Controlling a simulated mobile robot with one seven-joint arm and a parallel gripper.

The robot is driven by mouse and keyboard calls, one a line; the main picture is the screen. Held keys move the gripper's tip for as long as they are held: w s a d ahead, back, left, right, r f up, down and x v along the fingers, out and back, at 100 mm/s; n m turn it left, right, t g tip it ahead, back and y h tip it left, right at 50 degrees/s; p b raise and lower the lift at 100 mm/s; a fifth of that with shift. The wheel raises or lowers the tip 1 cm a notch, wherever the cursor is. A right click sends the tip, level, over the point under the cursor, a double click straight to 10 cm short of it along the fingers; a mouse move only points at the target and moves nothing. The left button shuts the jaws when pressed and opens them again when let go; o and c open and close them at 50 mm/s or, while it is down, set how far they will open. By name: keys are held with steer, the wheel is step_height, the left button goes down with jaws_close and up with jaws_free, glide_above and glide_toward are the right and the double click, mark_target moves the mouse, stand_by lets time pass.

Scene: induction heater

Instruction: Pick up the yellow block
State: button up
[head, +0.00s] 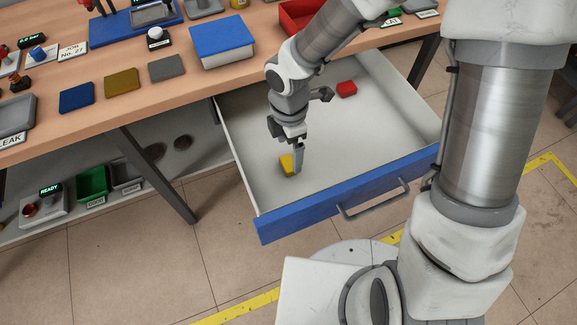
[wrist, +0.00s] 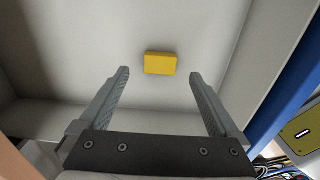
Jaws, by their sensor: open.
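The yellow block (head: 287,164) lies on the floor of the open drawer (head: 262,190), toward its left end in the head view. My gripper (head: 298,165) is inside the drawer, pointing down, right beside the block and partly in front of it. In the wrist view the yellow block (wrist: 160,63) lies flat, just beyond the fingertips and centred between their lines. My gripper (wrist: 160,75) is open there, with nothing between the fingers. I cannot tell the exact height of the fingertips above the drawer floor.
A red block (head: 346,89) lies farther back in the drawer. The drawer's blue front (head: 330,205) with its handle and the pale side walls bound the space. The wooden workbench (head: 200,85) above carries a blue-lidded box (head: 222,42) and several coloured plates.

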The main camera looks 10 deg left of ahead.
mark_target(289, 163)
step_height(289, 163, down, 5)
steer(key=b, duration=0.3)
steer(key=shift+s+f, duration=0.1)
steer(key=shift+f, duration=0.05)
steer(key=c, duration=1.4)
